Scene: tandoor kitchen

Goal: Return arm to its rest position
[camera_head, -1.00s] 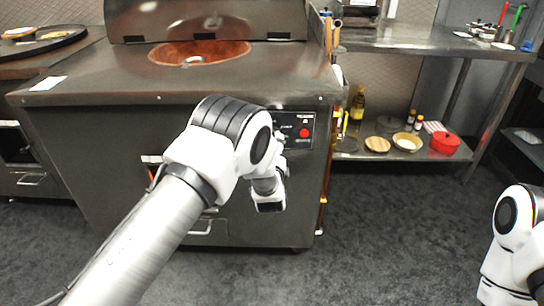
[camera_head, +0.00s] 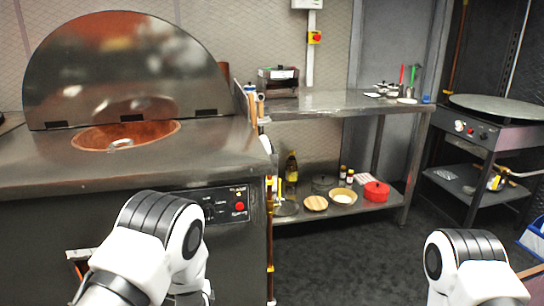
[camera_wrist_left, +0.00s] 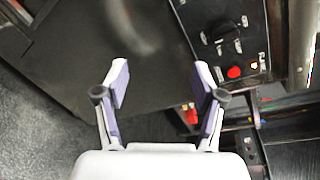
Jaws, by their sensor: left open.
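My left arm (camera_head: 150,245) comes in at the lower left of the head view, bent in front of the tandoor counter. Its gripper is below the picture's edge or hidden there. In the left wrist view my left gripper (camera_wrist_left: 160,90) is open with nothing between its fingers. The dark front of the tandoor cabinet (camera_wrist_left: 130,50) lies beyond the fingertips, with the control panel and red button (camera_wrist_left: 234,72) to the right. My right arm (camera_head: 470,265) shows at the lower right of the head view; its gripper is out of the picture.
The tandoor (camera_head: 125,138) has its round lid (camera_head: 125,65) raised. A steel shelf unit (camera_head: 345,101) stands right of it, with a red pot (camera_head: 376,191), bowls and bottles on the lower shelf. A griddle stand (camera_head: 497,135) is at far right. Open floor lies between.

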